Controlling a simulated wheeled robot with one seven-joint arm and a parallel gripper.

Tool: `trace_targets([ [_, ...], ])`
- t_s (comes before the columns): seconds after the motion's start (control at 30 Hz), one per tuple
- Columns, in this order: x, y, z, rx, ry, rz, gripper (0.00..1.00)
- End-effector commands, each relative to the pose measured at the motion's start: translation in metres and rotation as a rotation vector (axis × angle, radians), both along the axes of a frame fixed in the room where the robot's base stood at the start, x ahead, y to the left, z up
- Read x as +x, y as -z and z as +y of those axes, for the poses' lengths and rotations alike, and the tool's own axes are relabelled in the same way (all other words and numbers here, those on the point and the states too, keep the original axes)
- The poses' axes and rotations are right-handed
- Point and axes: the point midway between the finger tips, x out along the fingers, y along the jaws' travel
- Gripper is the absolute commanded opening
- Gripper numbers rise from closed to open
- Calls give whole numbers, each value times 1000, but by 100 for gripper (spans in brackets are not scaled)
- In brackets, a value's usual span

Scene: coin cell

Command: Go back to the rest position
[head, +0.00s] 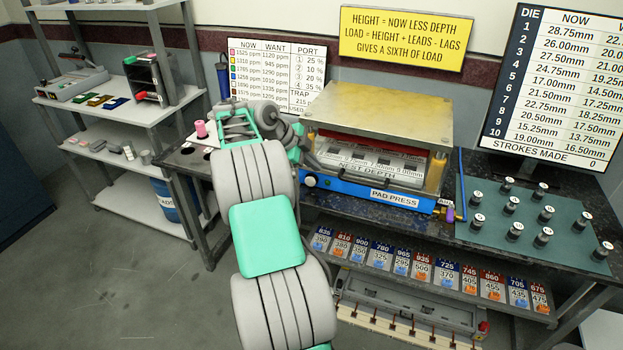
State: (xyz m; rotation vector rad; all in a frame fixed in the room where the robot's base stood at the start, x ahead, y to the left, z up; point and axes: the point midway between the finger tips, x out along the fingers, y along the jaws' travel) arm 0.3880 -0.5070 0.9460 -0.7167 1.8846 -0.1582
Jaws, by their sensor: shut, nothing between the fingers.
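My arm rises from the bottom of the head view and bends at the bench's left part. My gripper (311,160) is at the arm's far end, beside the left side of the pad press (395,197). It is small and partly hidden by my wrist, and it looks shut and empty. I cannot tell whether it touches the press. The press has a brass-coloured top plate (380,108) over a slotted nest plate marked "NEST DEPTH".
A pink spool (201,129) stands on the bench left of my wrist. A green mat (530,225) with several black, white-topped dies lies at the right. Numbered cards (420,268) line the lower shelf. Floor (130,285) at the left is clear.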

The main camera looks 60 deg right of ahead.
Motion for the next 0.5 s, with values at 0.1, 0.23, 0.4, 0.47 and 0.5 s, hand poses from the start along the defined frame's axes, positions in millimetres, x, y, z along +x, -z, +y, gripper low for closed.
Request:
trace_targets([
  [0.1, 12, -35, 18, -3, -3, -6, 0],
  [0.23, 18, -59, 34, -1, 2, -5, 0],
  [0.4, 22, -75, 45, 1, 4, -3, 0],
  [0.47, 22, -76, 47, 2, 4, -2, 0],
  [0.5, 22, -76, 47, 2, 4, -2, 0],
])
